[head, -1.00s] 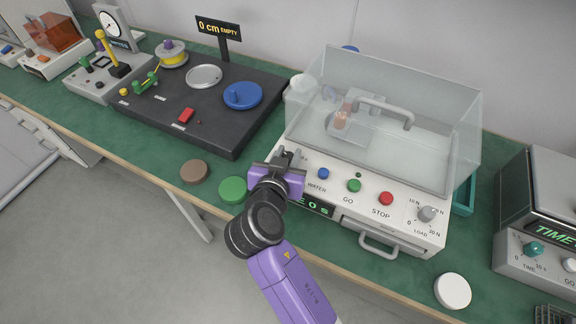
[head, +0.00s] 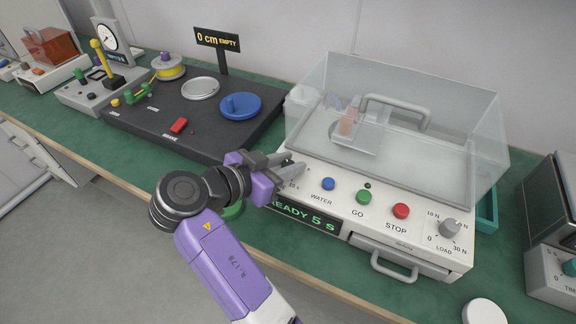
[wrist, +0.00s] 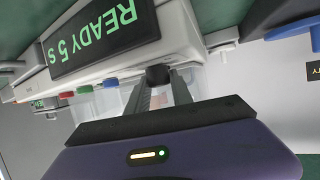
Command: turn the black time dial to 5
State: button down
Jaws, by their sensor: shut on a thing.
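The black time dial (wrist: 158,75) shows in the wrist view at the far ends of my gripper's fingers (wrist: 162,88), which are shut on it. In the head view my gripper (head: 292,168) is at the left end of the white machine's front panel, and its fingers hide the dial. The display (head: 305,214) on the machine's front reads "READY 5 S" in green; it also shows upside down in the wrist view (wrist: 100,38).
To the right on the panel are a blue WATER button (head: 328,184), a green GO button (head: 363,197), a red STOP button (head: 401,211) and a grey LOAD knob (head: 450,228). A clear cover (head: 400,115) stands behind them.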

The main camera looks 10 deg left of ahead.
jog(key=shift+f, duration=0.15)
jog(key=c, duration=1.1)
grip_release()
jog(key=shift+v, duration=3.95)
